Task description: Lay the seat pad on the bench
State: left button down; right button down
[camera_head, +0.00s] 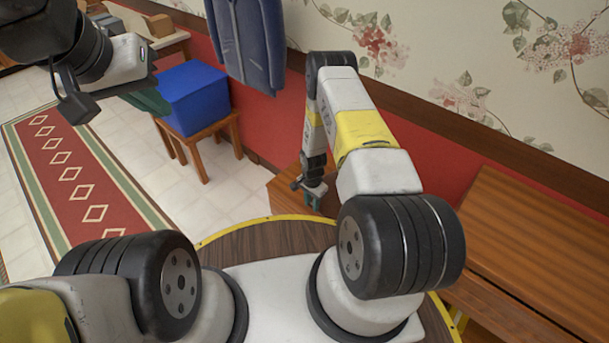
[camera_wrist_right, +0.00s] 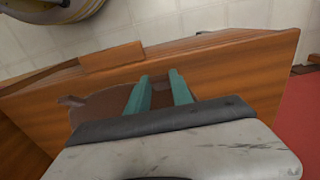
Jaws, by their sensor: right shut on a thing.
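My left gripper (camera_head: 140,80) is at the upper left; its fingers are not clear. A dark green flat piece (camera_head: 150,101) shows just below it; I cannot tell whether this is the seat pad or part of the gripper. My right gripper (camera_head: 313,196) reaches down beside the wall to a wooden piece of furniture (camera_head: 264,187). The bench may be the long wooden furniture (camera_head: 540,235) at the right.
A blue box (camera_head: 193,97) stands on a small wooden stool (camera_head: 205,134). A dark blue garment (camera_head: 247,40) hangs on the wall. A red patterned runner (camera_head: 75,170) lies on the tiled floor at left.

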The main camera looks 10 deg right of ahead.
jog(key=c, duration=1.1)
grip_release()
notch_tip(320, 180, up, 39)
jog(key=w+n+t, duration=0.1)
jog(key=n+t, duration=0.1)
jog(key=n, duration=0.1)
jog(key=s+a+r+n+t+y, duration=0.1)
jog(key=s+r+n, duration=0.2)
jog(key=s+r, duration=0.6)
jog(key=s+a+r+n+t+y, duration=0.15)
jog(key=s+r, duration=0.45)
jog(key=r, duration=0.7)
jog(key=s+r+n, duration=0.1)
jog(key=s, duration=0.2)
jog(key=s+r+n+t, duration=0.1)
jog(key=s, duration=0.3)
jog(key=s+r+n, duration=0.1)
jog(key=s, duration=0.2)
jog(key=shift+s+d+r+n+t, duration=0.1)
jog(key=shift+s+d+n+t, duration=0.05)
jog(key=shift+n+t, duration=0.15)
